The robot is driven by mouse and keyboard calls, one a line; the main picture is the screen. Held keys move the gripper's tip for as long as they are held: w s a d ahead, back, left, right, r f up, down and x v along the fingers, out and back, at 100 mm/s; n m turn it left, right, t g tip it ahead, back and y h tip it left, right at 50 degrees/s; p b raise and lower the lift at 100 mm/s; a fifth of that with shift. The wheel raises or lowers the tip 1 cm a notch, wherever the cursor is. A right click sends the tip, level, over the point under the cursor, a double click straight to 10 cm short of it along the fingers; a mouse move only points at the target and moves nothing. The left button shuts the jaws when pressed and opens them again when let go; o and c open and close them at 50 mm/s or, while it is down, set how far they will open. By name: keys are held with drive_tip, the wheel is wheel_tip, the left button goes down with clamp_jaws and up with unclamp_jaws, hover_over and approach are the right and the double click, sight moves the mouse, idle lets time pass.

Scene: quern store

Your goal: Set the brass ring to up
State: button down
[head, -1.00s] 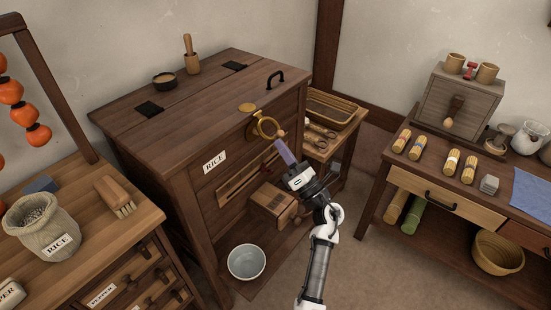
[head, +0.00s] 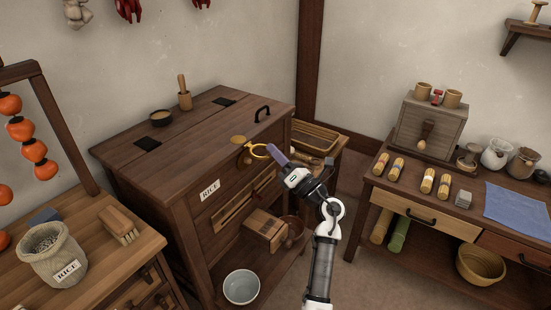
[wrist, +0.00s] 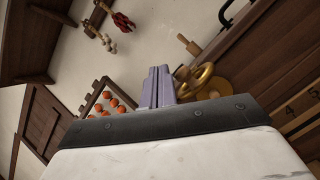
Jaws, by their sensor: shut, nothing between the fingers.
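I cannot tell whether the fingers touch the ring.
A wooden box (head: 265,229) and a bowl (head: 241,286) sit below. A basket tray (head: 316,135) stands behind my gripper.

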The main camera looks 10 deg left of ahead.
drive_tip(key=shift+r, duration=0.3)
idle(0.5)
